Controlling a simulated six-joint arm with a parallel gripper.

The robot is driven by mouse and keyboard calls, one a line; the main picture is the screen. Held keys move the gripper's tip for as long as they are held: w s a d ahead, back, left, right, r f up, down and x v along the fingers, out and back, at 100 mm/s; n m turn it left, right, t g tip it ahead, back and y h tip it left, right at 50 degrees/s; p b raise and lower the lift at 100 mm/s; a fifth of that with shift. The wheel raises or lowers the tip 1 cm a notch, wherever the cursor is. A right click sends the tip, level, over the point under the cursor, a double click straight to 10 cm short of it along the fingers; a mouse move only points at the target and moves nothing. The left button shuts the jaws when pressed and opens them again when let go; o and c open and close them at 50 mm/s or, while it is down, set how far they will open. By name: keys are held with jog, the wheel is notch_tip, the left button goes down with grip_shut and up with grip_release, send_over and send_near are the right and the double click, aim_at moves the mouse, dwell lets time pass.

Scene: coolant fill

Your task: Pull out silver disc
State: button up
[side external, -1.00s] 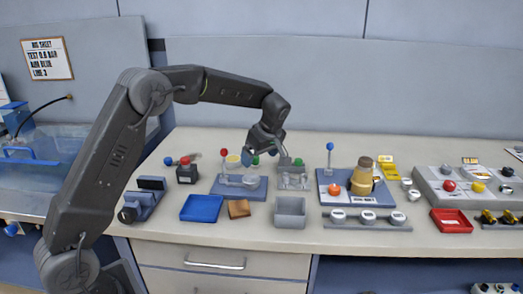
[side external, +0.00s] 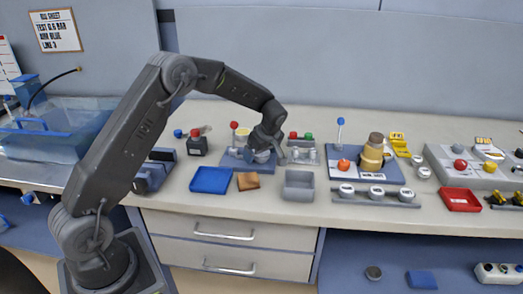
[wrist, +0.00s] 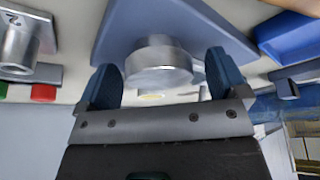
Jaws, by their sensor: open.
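A round silver disc (wrist: 158,66), a short thick cylinder, sits on a blue-grey plate (wrist: 112,28) in the wrist view. My gripper (wrist: 165,72) is open, with one blue fingertip on each side of the disc. I see no clear contact between the fingers and the disc. In the side external view my gripper (side external: 262,152) is low over the blue-grey plate (side external: 229,160) beside the red-knobbed lever (side external: 234,126). There the arm mostly hides the disc.
A blue tray (side external: 211,180), a brown pad (side external: 248,181) and a grey bin (side external: 299,186) lie in front. A metal fixture (side external: 303,156) stands close on the right. A blue-knobbed lever (side external: 340,122) rises farther right.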

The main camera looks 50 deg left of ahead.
jog(key=c, duration=1)
jog(key=o, duration=0.3)
jog(key=shift+c, duration=0.7)
jog(key=shift+r, duration=0.4)
jog(key=shift+r, duration=2.15)
